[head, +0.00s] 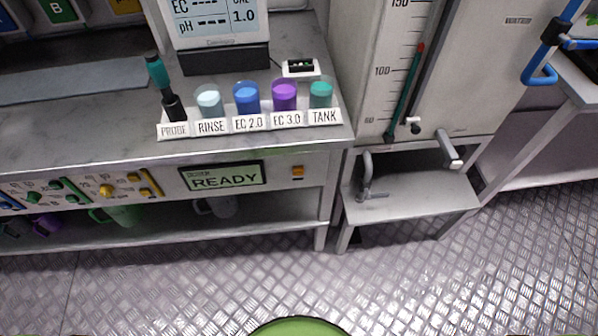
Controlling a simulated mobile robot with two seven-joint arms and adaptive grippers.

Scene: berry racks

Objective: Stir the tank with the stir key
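The large grey tank (470,75) stands at the right, with a marked scale and a dark green tube with a red marker (409,85) on its front. A small cup labelled TANK (321,95) holds teal liquid at the right end of the bench row. An orange key or switch (297,171) sits on the bench front, right of a display reading READY (222,178). I cannot tell for certain whether it is the stir key. Neither of my grippers is in view.
Cups labelled RINSE (208,102), EC 2.0 (246,97) and EC 3.0 (284,96) stand beside a probe (159,75). A low grey stand (420,204) sits below the tank. Mugs (118,214) rest on the lower shelf. The metal floor in front is clear.

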